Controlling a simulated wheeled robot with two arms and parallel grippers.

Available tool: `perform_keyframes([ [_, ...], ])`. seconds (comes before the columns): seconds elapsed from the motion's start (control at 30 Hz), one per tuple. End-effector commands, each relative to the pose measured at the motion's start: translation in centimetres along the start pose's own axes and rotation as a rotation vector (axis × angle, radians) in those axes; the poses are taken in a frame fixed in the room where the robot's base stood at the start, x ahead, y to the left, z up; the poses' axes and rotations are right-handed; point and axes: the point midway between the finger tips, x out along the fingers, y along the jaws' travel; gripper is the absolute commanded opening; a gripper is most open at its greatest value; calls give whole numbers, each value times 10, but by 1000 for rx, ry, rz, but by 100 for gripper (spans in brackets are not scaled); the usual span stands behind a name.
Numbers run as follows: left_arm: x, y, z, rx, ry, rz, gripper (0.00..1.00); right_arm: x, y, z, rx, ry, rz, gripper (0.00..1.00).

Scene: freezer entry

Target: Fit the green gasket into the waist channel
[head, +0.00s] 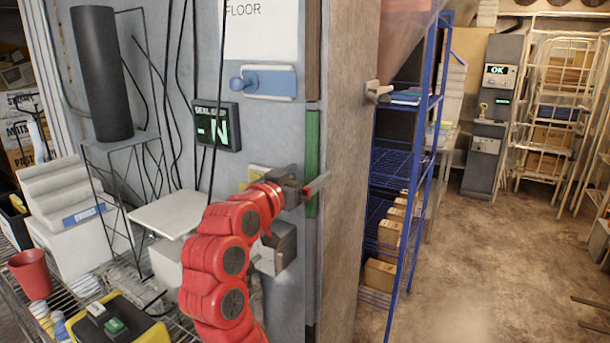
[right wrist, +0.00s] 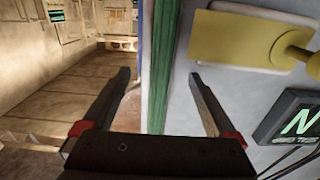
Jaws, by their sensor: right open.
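The green gasket (head: 312,150) is an upright strip along the narrow edge of the grey panel, at mid height. It also shows in the right wrist view as a long green band (right wrist: 165,60). The waist channel is not clearly visible behind it, and I cannot tell how deep the gasket sits. My right gripper (head: 310,188) is at the strip's lower part. In the right wrist view its fingers (right wrist: 160,72) are spread, one on each side of the green band, gripping nothing. My left gripper is out of view.
A blue handle (head: 268,82) sits on the panel above, and a yellow handle (right wrist: 235,40) sits beside the strip. A seal display (head: 217,126) shows an N. Blue shelving (head: 400,165) stands right of the brown wall (head: 347,170). Open floor (head: 470,260) lies at right.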

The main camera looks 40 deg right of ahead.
Motion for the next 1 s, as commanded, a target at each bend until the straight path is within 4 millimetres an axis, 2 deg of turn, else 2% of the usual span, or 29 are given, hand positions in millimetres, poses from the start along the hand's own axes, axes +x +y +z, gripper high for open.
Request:
perform_keyframes([
  [0.33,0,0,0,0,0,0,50,-2,0,0,0,0,-1,100],
  [1.0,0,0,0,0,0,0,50,-29,0,0,0,-1,0,100],
])
